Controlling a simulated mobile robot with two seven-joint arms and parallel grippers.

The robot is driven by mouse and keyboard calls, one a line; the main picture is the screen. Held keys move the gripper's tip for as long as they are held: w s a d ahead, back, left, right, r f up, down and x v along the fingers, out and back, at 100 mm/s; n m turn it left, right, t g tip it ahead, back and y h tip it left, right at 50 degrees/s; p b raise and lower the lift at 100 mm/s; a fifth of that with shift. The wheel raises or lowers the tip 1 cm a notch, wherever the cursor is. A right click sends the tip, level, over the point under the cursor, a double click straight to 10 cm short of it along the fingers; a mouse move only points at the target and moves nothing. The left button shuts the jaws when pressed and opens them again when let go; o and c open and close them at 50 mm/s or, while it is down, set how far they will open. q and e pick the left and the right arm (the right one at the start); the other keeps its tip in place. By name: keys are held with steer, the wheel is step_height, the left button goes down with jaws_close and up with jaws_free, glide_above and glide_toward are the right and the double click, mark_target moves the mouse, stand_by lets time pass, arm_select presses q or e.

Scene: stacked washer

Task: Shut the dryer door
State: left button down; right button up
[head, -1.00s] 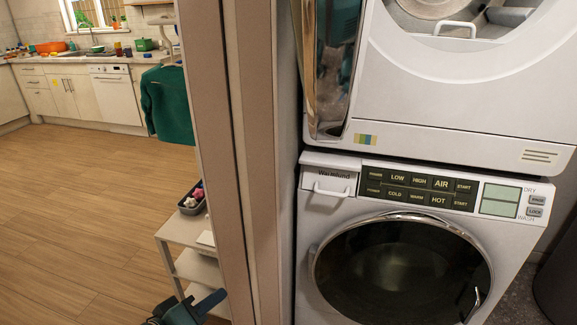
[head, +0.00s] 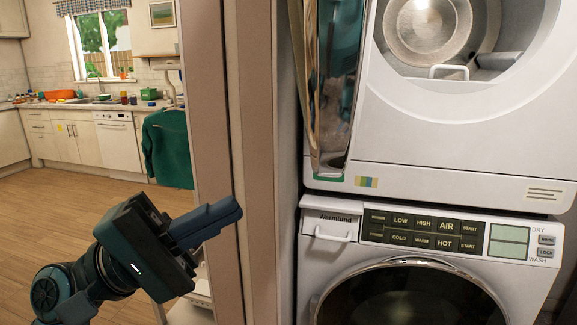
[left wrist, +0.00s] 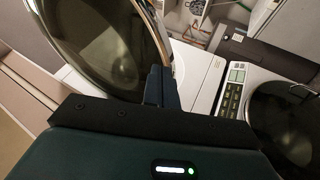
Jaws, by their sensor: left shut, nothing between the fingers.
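The dryer (head: 460,140) is the upper machine of the stack, with its round drum opening uncovered. Its door (head: 332,75) stands swung open at the left, seen nearly edge-on with a shiny rim. In the left wrist view the open door (left wrist: 105,50) fills the upper left as a dark round glass with a chrome rim. My left gripper (head: 238,208) is shut and empty, in front of the wall edge, left of and below the door. In the left wrist view its fingers (left wrist: 161,75) overlap the door's lower right rim; I cannot tell if they touch. My right gripper is out of view.
The washer (head: 335,258) with a round dark door stands below the dryer. A wall edge (head: 235,100) rises just left of the machines. A green cloth (head: 168,147) hangs behind it. The kitchen floor (head: 70,205) at the left is open.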

mark_target(317, 167)
arm_select(q)
steer(key=p+x, duration=0.2)
steer(key=x, duration=0.6)
steer(key=shift+a, duration=0.1)
steer(key=shift+d+r+p, duration=0.1)
steer(key=shift+d+p, duration=0.25)
steer(key=shift+d, duration=0.1)
